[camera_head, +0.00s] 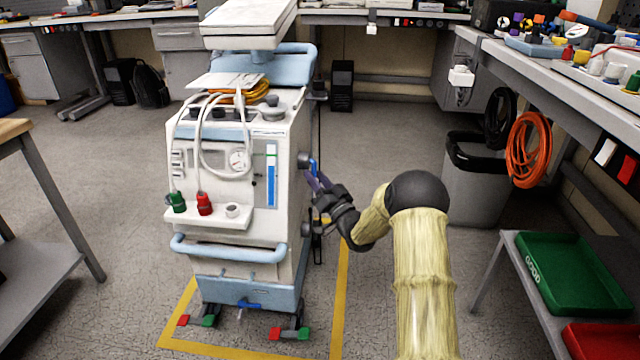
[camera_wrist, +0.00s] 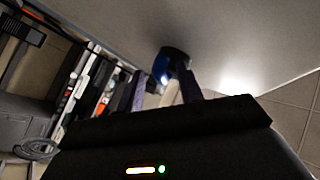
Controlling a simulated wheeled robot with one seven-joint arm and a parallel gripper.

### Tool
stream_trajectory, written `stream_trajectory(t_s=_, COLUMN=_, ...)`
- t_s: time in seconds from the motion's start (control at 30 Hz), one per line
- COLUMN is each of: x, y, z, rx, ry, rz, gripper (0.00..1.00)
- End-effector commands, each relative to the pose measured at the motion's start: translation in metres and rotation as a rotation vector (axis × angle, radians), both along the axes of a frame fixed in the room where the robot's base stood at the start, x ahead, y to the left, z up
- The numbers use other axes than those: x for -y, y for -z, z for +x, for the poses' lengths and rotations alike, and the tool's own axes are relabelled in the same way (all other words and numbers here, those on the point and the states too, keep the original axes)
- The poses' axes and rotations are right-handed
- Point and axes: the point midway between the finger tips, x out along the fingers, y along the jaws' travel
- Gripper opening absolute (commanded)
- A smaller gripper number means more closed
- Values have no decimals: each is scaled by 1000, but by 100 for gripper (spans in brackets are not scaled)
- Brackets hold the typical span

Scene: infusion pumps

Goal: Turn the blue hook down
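The blue hook (camera_head: 314,166) sits on a dark round mount on the right side of the white and pale blue medical machine (camera_head: 240,150). In the wrist view the blue hook (camera_wrist: 162,68) shows at the top centre, beside its black mount, against the machine's pale side panel. My gripper (camera_head: 317,183) reaches in from the right with its purple fingers close to the hook. In the wrist view the two fingers stand apart, with the hook near their tips and a pale bar between them. I cannot tell whether a finger touches the hook.
Dark round knobs (camera_head: 307,228) sit lower on the machine's side. Yellow tape (camera_head: 340,290) marks the floor around the machine. A grey bin (camera_head: 472,185) and a workbench (camera_head: 570,105) stand to the right, with a green tray (camera_head: 570,275) on a lower shelf.

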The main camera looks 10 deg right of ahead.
Motion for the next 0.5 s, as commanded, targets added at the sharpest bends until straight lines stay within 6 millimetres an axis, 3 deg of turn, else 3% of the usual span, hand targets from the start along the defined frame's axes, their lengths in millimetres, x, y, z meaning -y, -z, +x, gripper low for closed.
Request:
stream_trajectory(t_s=0.23, x=9, y=5, z=-16, rx=-3, ry=2, rz=1, gripper=36)
stream_trajectory(t_s=0.5, x=28, y=23, z=-60, rx=-6, ry=2, rz=1, gripper=36)
